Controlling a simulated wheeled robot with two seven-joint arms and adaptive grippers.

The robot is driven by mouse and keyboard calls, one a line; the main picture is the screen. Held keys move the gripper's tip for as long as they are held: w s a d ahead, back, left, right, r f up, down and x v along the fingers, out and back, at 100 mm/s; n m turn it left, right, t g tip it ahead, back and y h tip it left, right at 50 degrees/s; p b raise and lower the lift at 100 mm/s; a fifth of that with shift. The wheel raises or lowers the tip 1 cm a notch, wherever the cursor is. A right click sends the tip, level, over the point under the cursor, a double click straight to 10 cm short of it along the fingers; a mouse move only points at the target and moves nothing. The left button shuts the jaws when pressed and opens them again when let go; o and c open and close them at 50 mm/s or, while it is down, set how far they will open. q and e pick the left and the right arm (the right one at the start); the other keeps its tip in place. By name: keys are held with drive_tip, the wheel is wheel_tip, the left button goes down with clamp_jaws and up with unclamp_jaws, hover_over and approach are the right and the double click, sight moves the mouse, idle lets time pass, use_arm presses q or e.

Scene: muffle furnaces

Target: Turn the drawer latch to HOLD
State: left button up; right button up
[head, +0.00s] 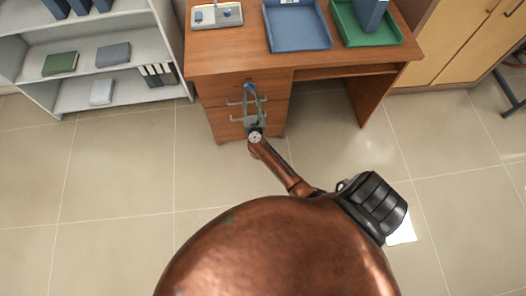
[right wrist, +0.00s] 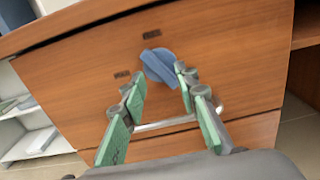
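The drawer latch is a blue knob with a raised bar on the front of the top drawer (head: 222,92). In the right wrist view the latch (right wrist: 157,66) sits tilted between two small dark labels, too small to read. One label (right wrist: 152,34) is above it and another (right wrist: 122,74) is to its left. My right gripper (head: 252,92) is in front of the drawers. In the right wrist view its green-padded fingers (right wrist: 159,77) are spread, with the latch just beyond the tips; the right tip overlaps its edge. Contact cannot be told. My left gripper is not in view.
A metal drawer handle (right wrist: 165,125) lies below the latch, behind the fingers. The desk top (head: 245,62) holds a blue tray (head: 297,28), a green tray (head: 372,36) and a pale device (head: 216,15). A white shelf (head: 135,55) stands left.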

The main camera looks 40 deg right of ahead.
drive_tip(key=v, duration=0.5)
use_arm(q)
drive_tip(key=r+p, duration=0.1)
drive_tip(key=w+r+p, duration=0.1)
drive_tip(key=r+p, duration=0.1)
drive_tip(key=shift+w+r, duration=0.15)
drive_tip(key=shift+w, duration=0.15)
use_arm(e)
drive_tip(key=s+a+f+n+g+y, duration=0.1)
drive_tip(key=s+a+f+n+y, duration=0.2)
drive_tip(key=s+f+n, duration=0.5)
drive_tip(key=s+a+f+n+g+y, duration=0.1)
drive_tip(key=s+a+f+n+y, duration=0.2)
drive_tip(key=f+n, duration=1.1)
drive_tip(key=s+f+y, duration=0.1)
drive_tip(key=s+y, duration=0.1)
drive_tip(key=s, duration=0.3)
drive_tip(key=shift+s+f+n+g, duration=0.2)
drive_tip(key=shift+n+g, duration=0.1)
drive_tip(key=shift+a, duration=0.1)
